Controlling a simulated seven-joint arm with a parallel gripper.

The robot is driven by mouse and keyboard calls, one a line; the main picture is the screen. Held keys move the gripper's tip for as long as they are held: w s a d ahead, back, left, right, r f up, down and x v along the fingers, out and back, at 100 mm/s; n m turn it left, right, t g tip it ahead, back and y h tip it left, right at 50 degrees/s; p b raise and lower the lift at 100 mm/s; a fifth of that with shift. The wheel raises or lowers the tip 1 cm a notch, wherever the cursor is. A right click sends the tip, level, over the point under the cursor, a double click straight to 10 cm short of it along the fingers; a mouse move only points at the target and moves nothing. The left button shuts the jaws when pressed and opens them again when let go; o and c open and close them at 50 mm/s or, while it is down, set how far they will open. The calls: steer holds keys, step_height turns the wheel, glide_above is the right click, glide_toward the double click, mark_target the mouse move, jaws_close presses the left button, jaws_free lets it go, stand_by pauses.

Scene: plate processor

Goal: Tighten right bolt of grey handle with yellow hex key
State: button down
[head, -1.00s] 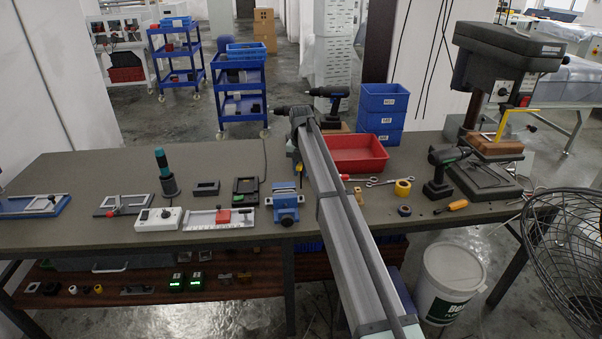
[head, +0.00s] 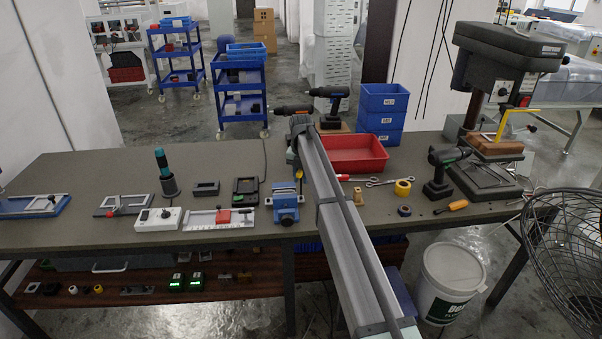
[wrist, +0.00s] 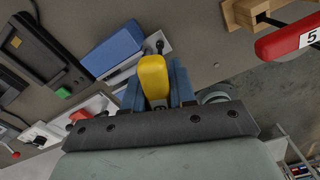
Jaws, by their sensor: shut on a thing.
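In the wrist view my gripper (wrist: 155,80) is shut on a yellow piece, which I take for the handle of the yellow hex key (wrist: 153,76). Its blue-grey fingers lie on both sides of the piece. The key's tip is hidden. A small dark knob or bolt head (wrist: 160,46) shows just beyond the yellow end, beside a blue block on a light metal plate; I cannot tell whether they touch.
A blue vise (head: 287,207) stands near the table's front edge, left of my arm. A wooden block (wrist: 243,12) and a red-handled tool (wrist: 288,37) lie to the right in the wrist view. A red bin (head: 370,167) and a cordless drill (head: 440,175) are right of my arm.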

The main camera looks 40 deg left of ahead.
steer(key=shift+f, duration=0.25)
steer(key=shift+f, duration=0.3)
stand_by(0.9)
steer(key=shift+r, duration=0.1)
steer(key=shift+r, duration=1.9)
steer(key=shift+f, duration=0.15)
steer(key=shift+f, duration=1.55)
steer(key=shift+f, duration=0.25)
steer(key=shift+r, duration=1.95)
